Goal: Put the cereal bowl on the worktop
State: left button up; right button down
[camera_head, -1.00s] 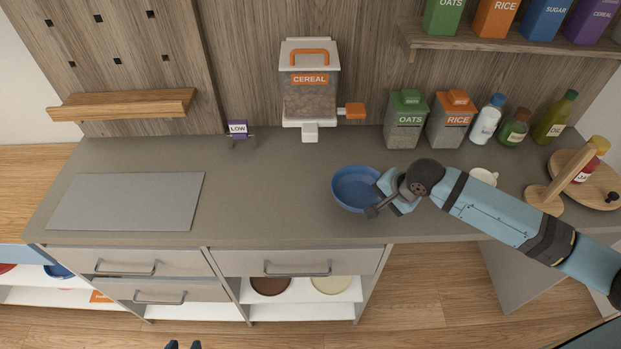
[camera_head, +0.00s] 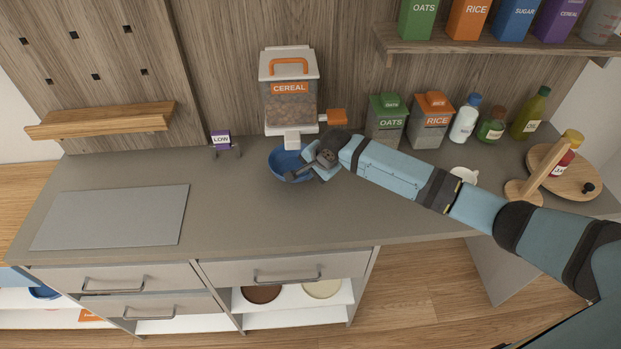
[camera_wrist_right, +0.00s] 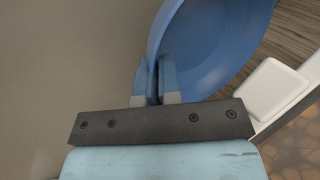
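The blue cereal bowl (camera_head: 281,168) is at the back of the grey worktop (camera_head: 225,215), just below and in front of the cereal dispenser's white spout. I cannot tell whether its base touches the worktop. My right gripper (camera_head: 308,172) is at the bowl's right side. In the right wrist view its two fingers (camera_wrist_right: 157,88) are shut on the rim of the bowl (camera_wrist_right: 205,50). The gripper hides part of the bowl's right side. My left gripper is not in view.
The cereal dispenser (camera_head: 290,92) with an orange knob (camera_head: 337,117) stands behind the bowl. Oats (camera_head: 386,122) and rice (camera_head: 431,122) containers and bottles stand to the right. A grey board (camera_head: 112,218) lies on the left. The worktop's middle front is clear.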

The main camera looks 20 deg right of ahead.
jog(key=shift+f, duration=1.7)
jog(key=shift+p, duration=0.3)
jog(key=c, duration=1.8)
grip_release()
jog(key=shift+f, duration=0.15)
jog(key=o, duration=0.5)
jog(key=shift+c, duration=0.2)
